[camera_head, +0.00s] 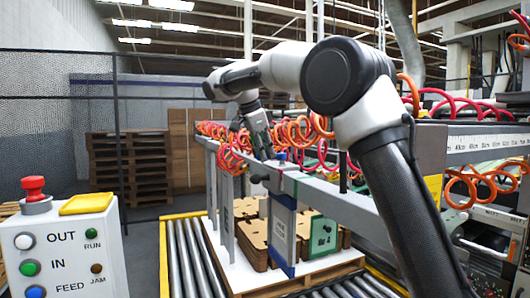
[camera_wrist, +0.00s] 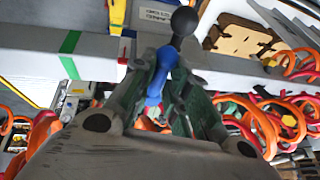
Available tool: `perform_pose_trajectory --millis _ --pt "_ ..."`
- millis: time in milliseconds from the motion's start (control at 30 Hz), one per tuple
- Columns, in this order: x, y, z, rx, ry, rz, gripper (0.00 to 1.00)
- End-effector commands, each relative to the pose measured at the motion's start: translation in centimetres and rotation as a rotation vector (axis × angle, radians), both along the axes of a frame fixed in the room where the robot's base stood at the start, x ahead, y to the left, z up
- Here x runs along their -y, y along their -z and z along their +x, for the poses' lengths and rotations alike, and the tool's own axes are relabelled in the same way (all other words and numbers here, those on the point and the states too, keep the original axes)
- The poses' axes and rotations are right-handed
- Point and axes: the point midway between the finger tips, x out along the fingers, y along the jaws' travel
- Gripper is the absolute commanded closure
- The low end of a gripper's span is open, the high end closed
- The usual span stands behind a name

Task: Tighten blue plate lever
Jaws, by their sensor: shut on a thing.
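My gripper (camera_wrist: 158,82) is shut on a small blue lever (camera_wrist: 154,92), which shows between its two fingers in the wrist view. A dark rod with a black ball knob (camera_wrist: 184,21) stands out just beyond the fingertips. In the head view my gripper (camera_head: 265,152) reaches down to the grey rail, above the blue-edged plate (camera_head: 283,200). A black knob (camera_head: 256,179) shows beside the rail there. The lever itself is mostly hidden by the fingers, and its exact angle is hard to tell.
Orange and red coiled hoses (camera_head: 305,132) hang close around my gripper and along the rail (camera_head: 345,203). A green plate (camera_head: 322,236) hangs to the right. Stacked brown blanks (camera_head: 252,240) lie below on a pallet. A control box (camera_head: 62,245) stands at the front left.

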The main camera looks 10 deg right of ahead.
Motion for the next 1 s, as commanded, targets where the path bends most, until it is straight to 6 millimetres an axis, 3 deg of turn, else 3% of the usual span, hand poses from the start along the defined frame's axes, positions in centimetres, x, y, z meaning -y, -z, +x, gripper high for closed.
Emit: perform_pose_trajectory --millis 133,167,267,667,1000 --pt "0.0 -0.1 0.1 0.005 0.001 0.000 1.00" --pt "0.0 -0.1 0.1 0.005 0.001 0.000 0.80" --pt "0.0 -0.1 0.1 0.003 0.000 0.000 0.62" --pt "-0.3 -0.6 -0.1 0.004 -0.002 0.000 0.62" --pt "-2.8 -7.0 -1.7 0.006 -0.003 0.002 0.62"
